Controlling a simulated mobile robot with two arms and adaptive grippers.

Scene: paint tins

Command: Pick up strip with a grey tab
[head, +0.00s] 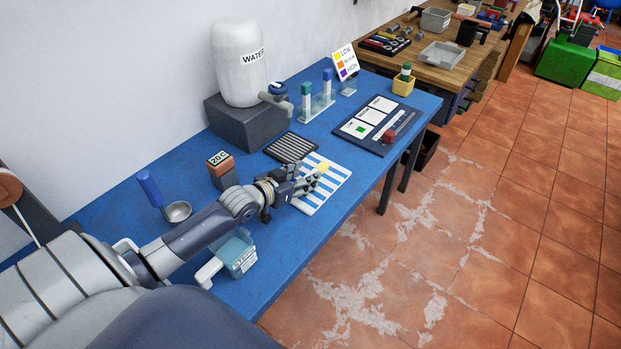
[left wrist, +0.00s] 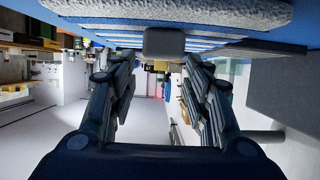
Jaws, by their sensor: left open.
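A white and blue striped rack or mat (head: 335,183) lies on the blue table near its front edge; its stripes look like flat strips. My left gripper (head: 308,182) is over the left part of it, with a small yellow piece visible just beyond the fingers. In the left wrist view, a dark grey tab (left wrist: 164,42) shows at the edge of the striped surface (left wrist: 215,42), in line with the gap between the fingers. The left gripper (left wrist: 160,62) is open, with nothing seen between its fingers. Whether it touches the tab cannot be told. The right gripper is out of view.
A dark ribbed mat (head: 291,147) lies behind the striped one. A brown block marked 205 (head: 221,169), a small metal cup (head: 178,211) and a clear tub (head: 237,252) stand near my arm. A water tank (head: 238,65) stands at the back; a dark board (head: 375,125) lies to the right.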

